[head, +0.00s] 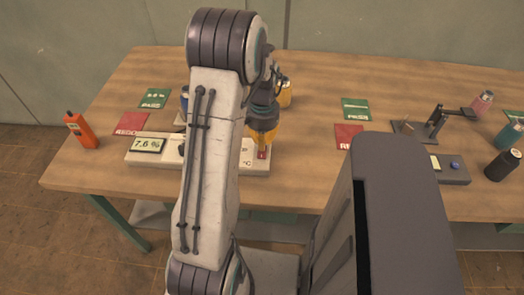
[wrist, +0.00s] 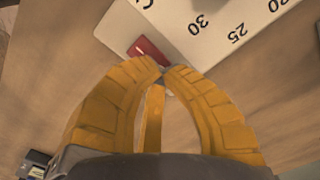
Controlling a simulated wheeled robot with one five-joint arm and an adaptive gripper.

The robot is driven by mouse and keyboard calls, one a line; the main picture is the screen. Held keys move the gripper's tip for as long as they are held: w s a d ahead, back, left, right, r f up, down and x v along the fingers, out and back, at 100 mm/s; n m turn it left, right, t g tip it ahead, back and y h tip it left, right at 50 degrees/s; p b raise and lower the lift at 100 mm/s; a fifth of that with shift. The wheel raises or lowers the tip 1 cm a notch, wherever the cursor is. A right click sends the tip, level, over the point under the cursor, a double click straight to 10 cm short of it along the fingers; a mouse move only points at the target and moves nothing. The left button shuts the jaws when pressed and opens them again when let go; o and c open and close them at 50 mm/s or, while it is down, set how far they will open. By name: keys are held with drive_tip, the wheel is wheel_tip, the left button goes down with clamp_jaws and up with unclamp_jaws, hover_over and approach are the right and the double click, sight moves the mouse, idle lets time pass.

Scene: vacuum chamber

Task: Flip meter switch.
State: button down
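The meter (head: 160,160) is a long pale box near the table's front edge, with a display (head: 147,145) reading 7.6 %. My arm hides its middle. Its red switch (head: 262,153) is at the right end of the box. In the wrist view, the red switch (wrist: 148,47) lies beside a printed dial scale (wrist: 215,25) on the pale face. My gripper (head: 262,139) has yellow fingers pointing down over the switch. In the wrist view, the fingertips (wrist: 161,69) are together, right by the switch's near end. Whether they touch it I cannot tell.
An orange handheld device (head: 80,130) stands at the table's left. Green (head: 155,98) and red (head: 131,123) cards lie behind the meter. A yellow container (head: 285,93) stands behind my gripper. A grey stand (head: 435,122) and several bottles are at the right.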

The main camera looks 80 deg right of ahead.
drive_tip(key=shift+f+b, duration=0.55)
drive_tip(key=shift+f, duration=0.15)
idle(0.4)
drive_tip(key=shift+r, duration=0.1)
drive_tip(key=shift+r+p, duration=2.65)
drive_tip(key=shift+r, duration=0.8)
